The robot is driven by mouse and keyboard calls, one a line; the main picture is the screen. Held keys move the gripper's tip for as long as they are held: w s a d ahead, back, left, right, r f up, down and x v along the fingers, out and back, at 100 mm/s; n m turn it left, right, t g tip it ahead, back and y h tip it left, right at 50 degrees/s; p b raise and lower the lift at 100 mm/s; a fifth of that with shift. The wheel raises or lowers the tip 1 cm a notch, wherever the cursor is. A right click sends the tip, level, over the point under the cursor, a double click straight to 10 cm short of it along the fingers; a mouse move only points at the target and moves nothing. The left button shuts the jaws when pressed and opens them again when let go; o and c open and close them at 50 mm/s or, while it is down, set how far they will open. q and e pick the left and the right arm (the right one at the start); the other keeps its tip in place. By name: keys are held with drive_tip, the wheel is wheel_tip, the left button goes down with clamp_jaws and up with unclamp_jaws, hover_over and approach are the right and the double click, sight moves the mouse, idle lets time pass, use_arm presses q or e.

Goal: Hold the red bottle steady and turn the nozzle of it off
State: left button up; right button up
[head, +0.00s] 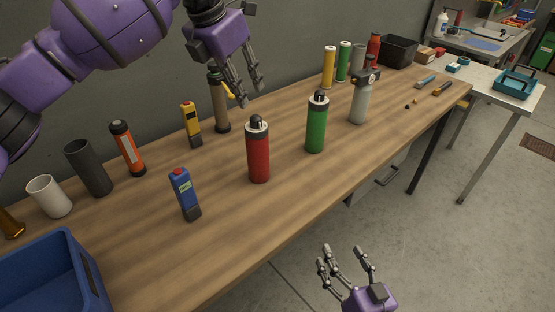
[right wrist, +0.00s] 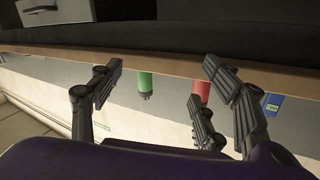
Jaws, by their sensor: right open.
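The red bottle (head: 258,158) stands upright on the wooden workbench, with a pale collar and a dark nozzle (head: 255,122) on top. I cannot tell the nozzle's setting. My left gripper (head: 246,100) hangs above and behind the bottle with its fingers pointing down, apart and empty. My right gripper (head: 343,258) is open and empty, off the bench's front edge and well apart from the bottle. In the right wrist view the scene appears upside down, and the red bottle (right wrist: 201,92) shows partly behind my right fingers (right wrist: 165,100).
A green bottle (head: 316,125) stands right of the red one, with a grey bottle (head: 361,100) beyond. A blue handheld device (head: 183,193) is at its left. A yellow device (head: 191,124) and brown cylinder (head: 219,104) stand behind. A blue bin (head: 85,262) sits front left.

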sight(257, 149)
drive_tip(key=w+a+r+n+y, duration=0.1)
drive_tip(key=w+a+r+y, duration=0.1)
drive_tip(key=w+r, duration=0.1)
drive_tip(key=w+a+r+n+y, duration=0.1)
drive_tip(key=w+a+r+y, duration=0.2)
drive_tip(key=w+a+r+n+y, duration=0.2)
drive_tip(key=w+r, duration=0.1)
drive_tip(key=r, duration=0.1)
drive_tip(key=shift+w+a+y, duration=0.2)
drive_tip(key=shift+a+y, duration=0.05)
drive_tip(key=shift+y, duration=0.05)
drive_tip(key=w+a+r+n, duration=0.1)
drive_tip(key=w+a+r+n+g+y, duration=0.1)
drive_tip(key=w, duration=0.1)
drive_tip(key=w+a+g+y, duration=0.1)
drive_tip(key=a, duration=0.1)
drive_tip(key=shift+w+r+n, duration=0.4)
drive_tip(key=w+a, duration=0.1)
drive_tip(key=w, duration=0.1)
drive_tip(key=w+a+r+n+g, duration=0.1)
drive_tip(key=w, duration=0.1)
drive_tip(key=w+r+n, duration=0.1)
drive_tip(key=shift+w+a+h, duration=0.3)
drive_tip(key=shift+w+a, duration=0.45)
drive_tip(key=shift+w, duration=0.2)
drive_tip(key=x, duration=0.6)
drive_tip(key=shift+w+a, duration=0.25)
drive_tip(key=shift+a, duration=0.05)
drive_tip(key=c, duration=1.5)
